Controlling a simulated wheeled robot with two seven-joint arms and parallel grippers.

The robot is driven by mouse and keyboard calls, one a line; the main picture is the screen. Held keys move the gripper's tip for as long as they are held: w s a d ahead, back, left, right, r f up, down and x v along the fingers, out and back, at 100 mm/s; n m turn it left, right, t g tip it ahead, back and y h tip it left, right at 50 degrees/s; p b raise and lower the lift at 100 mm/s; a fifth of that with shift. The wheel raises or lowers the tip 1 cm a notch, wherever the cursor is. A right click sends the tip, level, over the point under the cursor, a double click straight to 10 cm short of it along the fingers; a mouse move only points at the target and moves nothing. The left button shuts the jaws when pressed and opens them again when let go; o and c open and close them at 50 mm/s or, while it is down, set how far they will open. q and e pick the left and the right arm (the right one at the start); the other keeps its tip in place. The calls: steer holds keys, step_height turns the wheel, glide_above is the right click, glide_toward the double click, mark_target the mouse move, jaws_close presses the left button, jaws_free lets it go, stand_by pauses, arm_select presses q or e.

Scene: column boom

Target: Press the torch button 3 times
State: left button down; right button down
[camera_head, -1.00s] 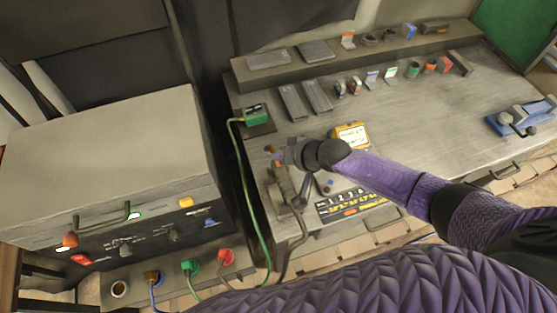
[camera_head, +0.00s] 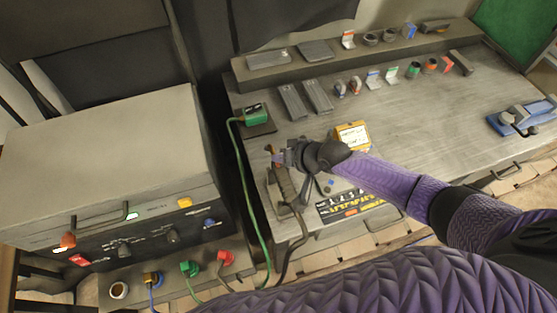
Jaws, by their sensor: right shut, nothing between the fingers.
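The torch (camera_head: 284,183) lies on its stand at the left front of the grey workbench, with a dark cable running down from it over the bench edge. My right gripper (camera_head: 278,155) is shut and empty, above the upper end of the torch. The gripper and wrist cover part of the torch, and I cannot make out the button. I cannot tell whether the fingertips touch the torch. My left gripper is not in view.
A welding machine (camera_head: 100,160) with knobs and coloured plugs stands at the left. A green clamp (camera_head: 255,113) with a green cable sits at the bench's left edge. A yellow box (camera_head: 352,135), a numbered panel (camera_head: 348,205) and a blue tool (camera_head: 520,118) are on the bench.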

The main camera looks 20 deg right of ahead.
steer(key=shift+f+b, duration=0.3)
steer(key=shift+f, duration=0.1)
steer(key=shift+r, duration=0.1)
stand_by(0.4)
steer(key=shift+r+p, duration=0.8)
steer(key=shift+p, duration=0.05)
step_height(320, 180, up, 5)
steer(key=p, duration=0.5)
steer(key=shift+r, duration=0.1)
stand_by(2.0)
